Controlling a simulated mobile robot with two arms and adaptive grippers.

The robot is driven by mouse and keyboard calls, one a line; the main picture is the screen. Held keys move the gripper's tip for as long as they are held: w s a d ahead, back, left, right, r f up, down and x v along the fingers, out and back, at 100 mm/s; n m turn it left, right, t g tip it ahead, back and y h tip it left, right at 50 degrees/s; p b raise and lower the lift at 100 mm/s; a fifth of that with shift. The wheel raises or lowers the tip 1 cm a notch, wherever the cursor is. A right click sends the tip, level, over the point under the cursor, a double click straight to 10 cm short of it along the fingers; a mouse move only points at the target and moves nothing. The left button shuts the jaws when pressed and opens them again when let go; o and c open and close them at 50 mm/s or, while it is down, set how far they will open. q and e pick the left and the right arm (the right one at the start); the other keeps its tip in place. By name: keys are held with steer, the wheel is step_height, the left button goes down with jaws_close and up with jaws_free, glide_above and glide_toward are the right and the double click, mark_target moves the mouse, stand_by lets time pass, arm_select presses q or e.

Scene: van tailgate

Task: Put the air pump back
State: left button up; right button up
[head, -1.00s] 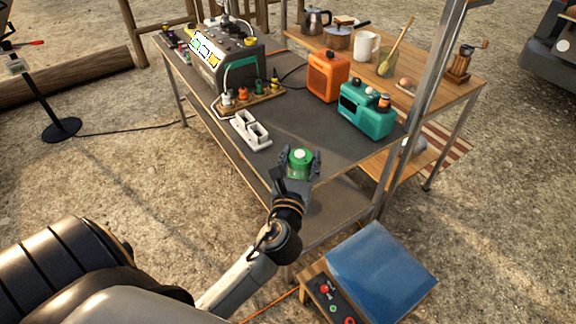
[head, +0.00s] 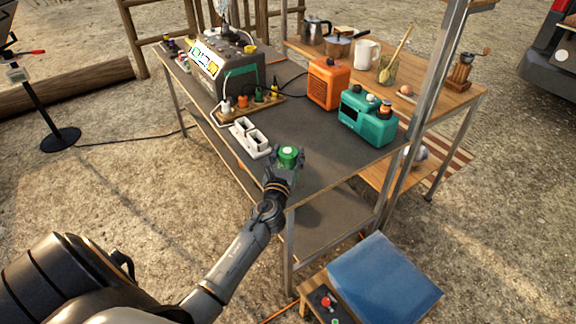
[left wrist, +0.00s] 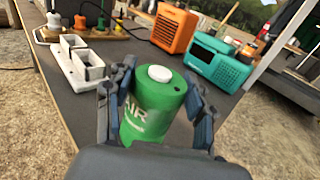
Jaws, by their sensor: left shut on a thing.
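The air pump (head: 288,154) is a green cylinder with a white button on top and "AIR" lettering on its side. It also shows upright in the left wrist view (left wrist: 155,105). My left gripper (head: 284,165) is shut on it, with a finger on each side, at the near edge of the dark table (head: 320,155). Whether the pump touches the tabletop cannot be told. A white double-bay holder (head: 249,137) lies on the table just beyond and left of the pump; its two square bays look empty. My right gripper is not in view.
An orange heater-like box (head: 327,84) and a teal radio-like box (head: 366,118) stand on the table's right part. A power station (head: 222,65) and a wooden strip with several coloured plugs (head: 253,103) stand farther back. A metal post (head: 432,90) rises at right.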

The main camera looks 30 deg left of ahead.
arm_select(q)
steer(key=shift+f+b, duration=0.7)
steer(key=shift+f, duration=0.8)
steer(key=shift+f, duration=0.2)
steer(key=o, duration=1.6)
steer(key=shift+c, duration=0.2)
